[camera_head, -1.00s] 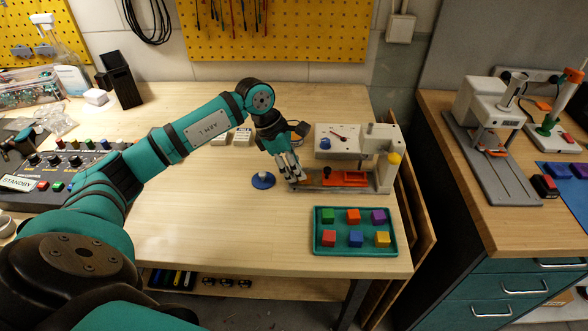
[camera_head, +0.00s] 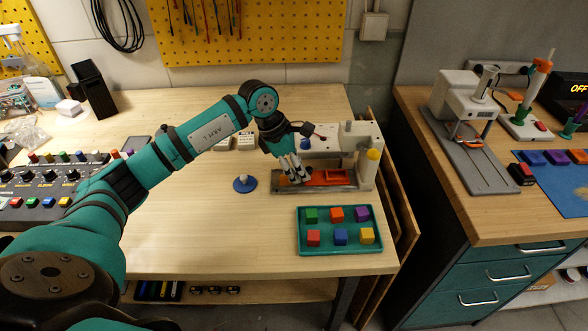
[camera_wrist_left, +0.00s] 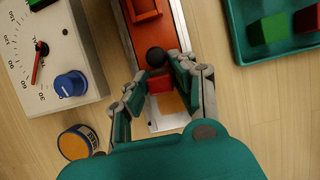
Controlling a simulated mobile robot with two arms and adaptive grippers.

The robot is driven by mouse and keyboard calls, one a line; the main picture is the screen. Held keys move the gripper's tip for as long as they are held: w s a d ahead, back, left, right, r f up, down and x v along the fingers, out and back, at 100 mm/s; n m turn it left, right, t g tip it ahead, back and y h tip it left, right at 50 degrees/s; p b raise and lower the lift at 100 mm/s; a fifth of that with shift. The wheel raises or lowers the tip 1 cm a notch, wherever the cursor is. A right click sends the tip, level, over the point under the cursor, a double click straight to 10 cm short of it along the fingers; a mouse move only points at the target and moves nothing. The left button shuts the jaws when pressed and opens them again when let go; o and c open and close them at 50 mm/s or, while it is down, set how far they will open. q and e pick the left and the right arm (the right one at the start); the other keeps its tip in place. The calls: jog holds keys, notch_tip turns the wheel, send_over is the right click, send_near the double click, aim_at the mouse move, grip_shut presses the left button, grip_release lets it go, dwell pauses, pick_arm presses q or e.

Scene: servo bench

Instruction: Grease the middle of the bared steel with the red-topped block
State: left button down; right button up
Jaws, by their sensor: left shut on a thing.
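My left gripper (camera_head: 298,179) is over the left part of the metal rail (camera_head: 347,187) on the bench. In the left wrist view its fingers (camera_wrist_left: 158,92) are shut around a small red-topped block (camera_wrist_left: 160,80). A black ball knob (camera_wrist_left: 156,57) stands just beyond the block, close to the fingertips. An orange carriage (camera_head: 332,177) sits on the rail to the right of the gripper; it also shows in the wrist view (camera_wrist_left: 145,10). A yellowish patch (camera_wrist_left: 173,103) shows beside the block. The block's underside is hidden, so I cannot tell whether it touches the steel. My right gripper is out of view.
A white dial box (camera_wrist_left: 47,55) stands behind the rail. A tin (camera_wrist_left: 77,143) stands near it. A teal tray (camera_head: 350,247) of coloured blocks lies in front. Bare bench lies in front left.

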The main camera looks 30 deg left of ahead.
aim_at(281, 179)
pick_arm(q)
jog(key=shift+s+a+f+b, duration=0.15)
jog(key=shift+s+a, duration=0.2)
jog(key=shift+a, duration=0.25)
jog(key=shift+s+a+r+b, duration=0.1)
jog(key=shift+s+a+b, duration=0.1)
jog(key=shift+s+a, duration=0.25)
jog(key=shift+s+a+f+b, duration=0.15)
jog(key=shift+s+a, duration=0.1)
jog(key=shift+a, duration=0.45)
jog(key=shift+s+a+r, duration=0.2)
jog(key=shift+s+a, duration=0.3)
jog(key=shift+a, duration=0.3)
jog(key=shift+d, duration=0.1)
jog(key=shift+r, duration=0.2)
jog(key=shift+r+p, duration=1.6)
jog(key=shift+r, duration=1.25)
jog(key=shift+r, duration=0.1)
notch_tip(281, 179, up, 3)
jog(key=shift+f+p, duration=0.1)
jog(key=shift+p, duration=0.7)
